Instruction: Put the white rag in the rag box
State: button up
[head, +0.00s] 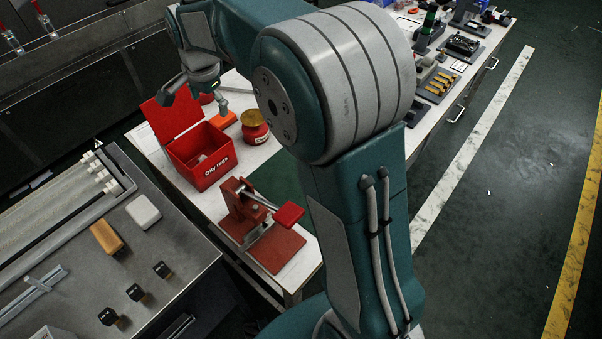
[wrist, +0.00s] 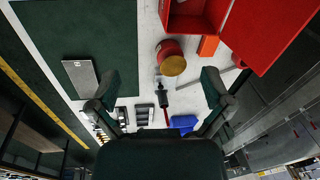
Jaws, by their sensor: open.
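The rag box (head: 203,177) is a red box marked "Oily rags" on the white bench, with its lid (head: 172,117) standing open. A pale crumpled thing (head: 202,158), which looks like the white rag, lies inside it. In the wrist view the red box (wrist: 190,25) shows at the top edge, and its inside is mostly cut off. My gripper (head: 194,100) is above the bench, behind the box in the head view. In the wrist view my gripper (wrist: 160,80) has its fingers wide apart with nothing between them.
A red jar with a yellowish lid (head: 254,127) and an orange block (head: 223,119) stand beside the box. A red press-like tool (head: 262,225) stands at the near bench end. A grey metal surface at left holds a white block (head: 143,212) and a tan block (head: 107,237).

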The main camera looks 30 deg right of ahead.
jog(key=s+d+r+n+t, duration=0.1)
jog(key=s+d+r+n, duration=0.15)
jog(key=s, duration=0.45)
jog(key=s+d+r+n+t, duration=0.1)
jog(key=s+d+r+n, duration=0.2)
jog(key=s, duration=0.4)
jog(key=s+d+f+n+t, duration=0.1)
jog(key=s+n, duration=0.5)
jog(key=s, duration=0.9)
jog(key=shift+d+f+t, duration=0.3)
jog(key=shift+d+f, duration=0.05)
jog(key=shift+d, duration=0.25)
